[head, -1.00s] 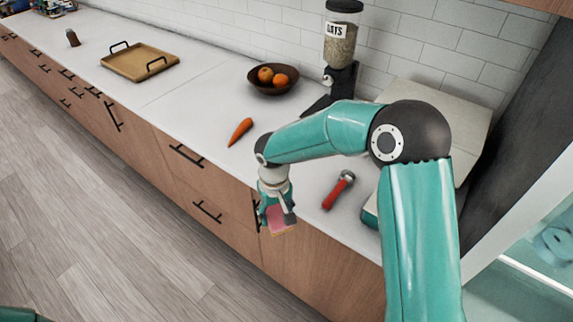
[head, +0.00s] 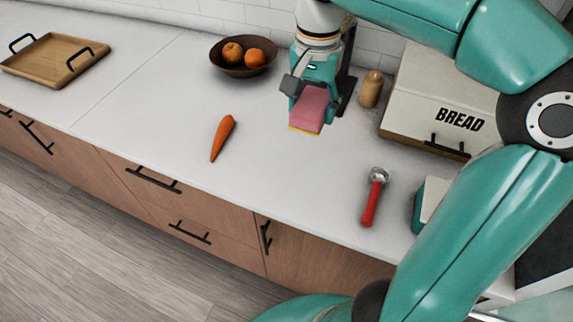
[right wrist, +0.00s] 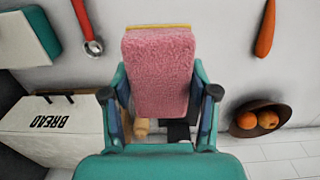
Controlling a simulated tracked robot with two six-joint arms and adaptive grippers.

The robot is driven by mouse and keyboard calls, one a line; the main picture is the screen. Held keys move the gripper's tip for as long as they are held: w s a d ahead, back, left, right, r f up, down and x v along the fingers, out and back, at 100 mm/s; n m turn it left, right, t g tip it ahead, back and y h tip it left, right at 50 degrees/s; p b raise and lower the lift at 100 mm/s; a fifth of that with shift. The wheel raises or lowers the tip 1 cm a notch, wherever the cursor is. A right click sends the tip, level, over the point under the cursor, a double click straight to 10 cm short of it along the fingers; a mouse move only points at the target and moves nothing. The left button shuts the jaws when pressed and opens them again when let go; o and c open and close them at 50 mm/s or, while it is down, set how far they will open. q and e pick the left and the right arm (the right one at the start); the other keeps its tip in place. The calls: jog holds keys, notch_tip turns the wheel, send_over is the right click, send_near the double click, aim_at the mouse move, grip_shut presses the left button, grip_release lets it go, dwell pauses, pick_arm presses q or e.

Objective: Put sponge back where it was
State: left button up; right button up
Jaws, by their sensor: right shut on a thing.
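A pink sponge (head: 309,106) with a yellow edge is in my right gripper (head: 312,92), above the white counter in the head view. In the right wrist view the sponge (right wrist: 160,70) sits between the two fingers of my right gripper (right wrist: 160,100), which is shut on it. The sponge hides part of the counter behind it. My left gripper is not in view.
A carrot (head: 222,138) and a red-handled tool (head: 374,197) lie on the counter. A fruit bowl (head: 243,68), a wooden shaker (head: 371,89) and a bread box (head: 436,103) stand behind. A wooden tray (head: 52,58) is far left. The counter left of the carrot is clear.

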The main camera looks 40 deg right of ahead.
aim_at(305, 177)
notch_tip(305, 177, down, 20)
jog(key=shift+a+r, duration=0.1)
jog(key=shift+r, duration=0.1)
dwell(0.4)
jog(key=shift+f+b, duration=0.1)
jog(key=shift+b, duration=0.2)
jog(key=o, duration=1.1)
jog(key=shift+w, duration=0.1)
notch_tip(305, 177, up, 12)
